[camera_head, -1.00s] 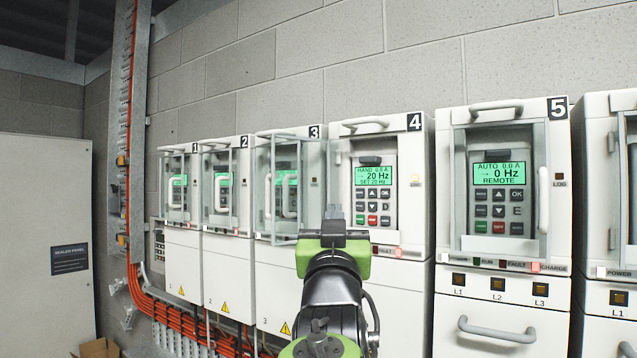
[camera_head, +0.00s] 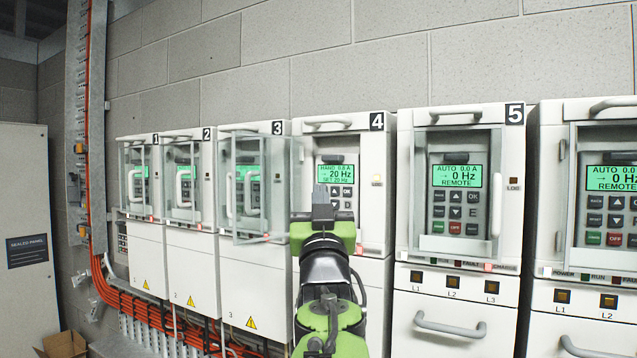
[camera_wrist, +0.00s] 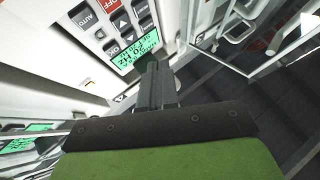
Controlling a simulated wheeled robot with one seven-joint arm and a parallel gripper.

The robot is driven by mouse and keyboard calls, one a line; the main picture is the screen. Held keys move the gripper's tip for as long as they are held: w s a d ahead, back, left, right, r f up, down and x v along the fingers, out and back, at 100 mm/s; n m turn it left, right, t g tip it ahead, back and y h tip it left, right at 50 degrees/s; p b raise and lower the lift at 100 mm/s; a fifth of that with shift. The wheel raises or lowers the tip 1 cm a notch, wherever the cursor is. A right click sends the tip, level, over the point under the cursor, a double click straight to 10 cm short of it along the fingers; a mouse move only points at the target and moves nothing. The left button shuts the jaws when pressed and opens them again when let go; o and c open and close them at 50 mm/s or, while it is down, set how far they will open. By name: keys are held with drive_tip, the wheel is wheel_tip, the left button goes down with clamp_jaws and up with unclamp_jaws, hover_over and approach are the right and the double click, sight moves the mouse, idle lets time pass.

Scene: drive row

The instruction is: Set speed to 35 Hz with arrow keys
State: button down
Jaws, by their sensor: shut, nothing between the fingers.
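Drive 4 (camera_head: 378,200) is a white cabinet. Its green display (camera_head: 337,175) reads HAND, 0.0 A, 20 Hz, SET 20 Hz. Below it is a keypad (camera_head: 347,203) with dark keys, partly hidden by my gripper. My gripper (camera_head: 322,192) is shut and empty, in front of the keypad's left part in the head view. In the wrist view the shut fingers (camera_wrist: 155,75) point toward the display (camera_wrist: 138,50), which appears upside down. The arrow keys (camera_wrist: 122,22) lie beyond it. I cannot tell that the fingertips touch anything.
Drive 5 (camera_head: 408,200), to the right, shows AUTO, 0 Hz, REMOTE. Drives 1 to 3 stand to the left, with clear framed covers. A clear panel (camera_head: 250,238) is close left of my gripper; a framed panel (camera_wrist: 265,50) shows in the wrist view. Orange cables run low on the left.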

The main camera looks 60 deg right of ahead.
drive_tip(key=shift+w+d, duration=0.15)
drive_tip(key=shift+d, duration=1.2)
drive_tip(key=shift+d, duration=0.1)
idle(0.9)
drive_tip(key=shift+d, duration=0.35)
drive_tip(key=shift+d, duration=0.3)
idle(1.9)
idle(1.8)
drive_tip(key=shift+a+b, duration=0.75)
drive_tip(key=shift+b, duration=0.05)
drive_tip(key=shift+a, duration=0.1)
drive_tip(key=shift+s+a+b, duration=0.15)
drive_tip(key=shift+a+b, duration=0.6)
drive_tip(key=shift+a, duration=0.5)
drive_tip(key=shift+s+a+b, duration=0.15)
drive_tip(key=shift+a+b, duration=0.55)
drive_tip(key=shift+a, duration=0.5)
